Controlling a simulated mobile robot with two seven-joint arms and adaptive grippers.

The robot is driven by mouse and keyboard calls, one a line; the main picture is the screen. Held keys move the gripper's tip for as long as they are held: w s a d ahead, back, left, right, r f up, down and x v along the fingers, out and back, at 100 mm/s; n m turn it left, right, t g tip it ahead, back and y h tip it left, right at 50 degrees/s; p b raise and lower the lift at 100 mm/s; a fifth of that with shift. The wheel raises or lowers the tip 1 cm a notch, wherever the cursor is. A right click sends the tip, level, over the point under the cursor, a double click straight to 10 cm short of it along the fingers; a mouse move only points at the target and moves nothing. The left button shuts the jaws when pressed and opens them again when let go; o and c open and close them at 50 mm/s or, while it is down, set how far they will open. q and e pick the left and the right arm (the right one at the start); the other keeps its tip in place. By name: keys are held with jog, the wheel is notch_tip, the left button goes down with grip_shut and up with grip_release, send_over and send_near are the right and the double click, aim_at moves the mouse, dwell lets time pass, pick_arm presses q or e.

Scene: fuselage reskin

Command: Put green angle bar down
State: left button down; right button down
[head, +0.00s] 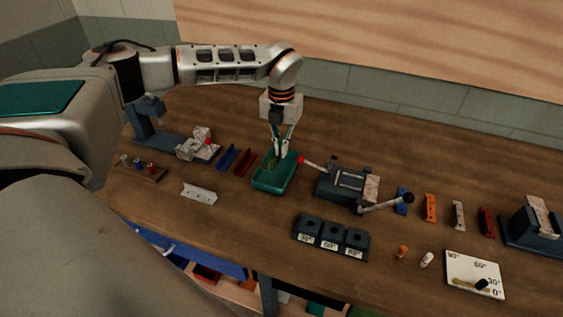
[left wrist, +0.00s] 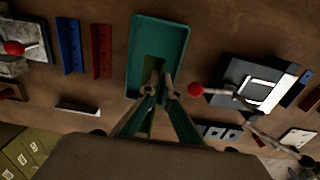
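The green angle bar (head: 267,164) is a small olive-green piece at the green tray (head: 263,185), on the middle of the bench. In the left wrist view the bar (left wrist: 153,70) shows over the tray floor, partly hidden by the fingertips. My left gripper (head: 281,155) points down over the tray. Its fingertips (left wrist: 161,92) are close together at the bar and appear shut on it. The frames do not show clearly whether the bar touches the tray floor. My right gripper is not in view.
Blue (head: 227,157) and dark red (head: 244,162) angle bars lie left of the tray. A dark fixture with red-tipped handle (head: 337,184) stands close on its right. A pale bar (head: 199,194) lies front left, and a labelled block (head: 331,238) front right.

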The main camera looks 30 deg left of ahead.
aim_at(282, 172)
pick_arm(q)
jog(key=shift+f, duration=3)
jog(key=shift+f, duration=0.1)
jog(key=c, duration=2.3)
grip_release()
notch_tip(282, 172, up, 12)
jog(key=shift+r+b, duration=0.15)
jog(key=shift+b, duration=0.35)
